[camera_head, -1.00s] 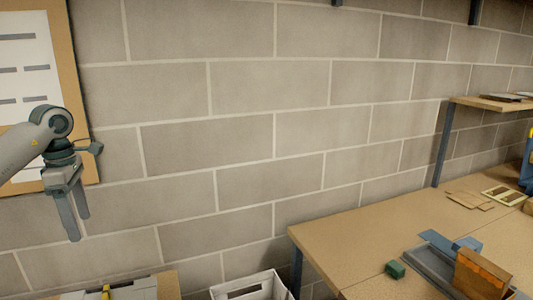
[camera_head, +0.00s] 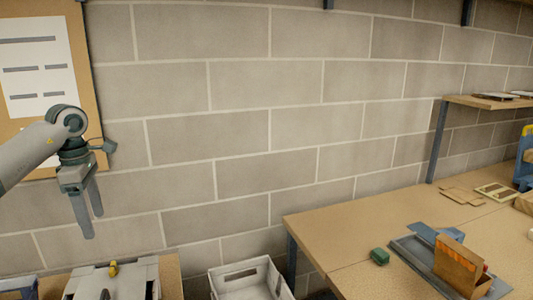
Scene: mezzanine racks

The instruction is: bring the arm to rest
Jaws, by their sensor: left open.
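My left gripper (camera_head: 92,222) hangs at the left of the head view with its fingers pointing down. The two fingers are apart with nothing between them, so it is open and empty. It is in front of the grey block wall (camera_head: 240,130), below the notice board (camera_head: 88,75) and above the low table at the lower left. My left arm comes in from the left edge. My right gripper is not in view.
A white crate (camera_head: 248,279) stands at the bottom middle. A grey case (camera_head: 125,280) lies on the lower-left table (camera_head: 170,280).

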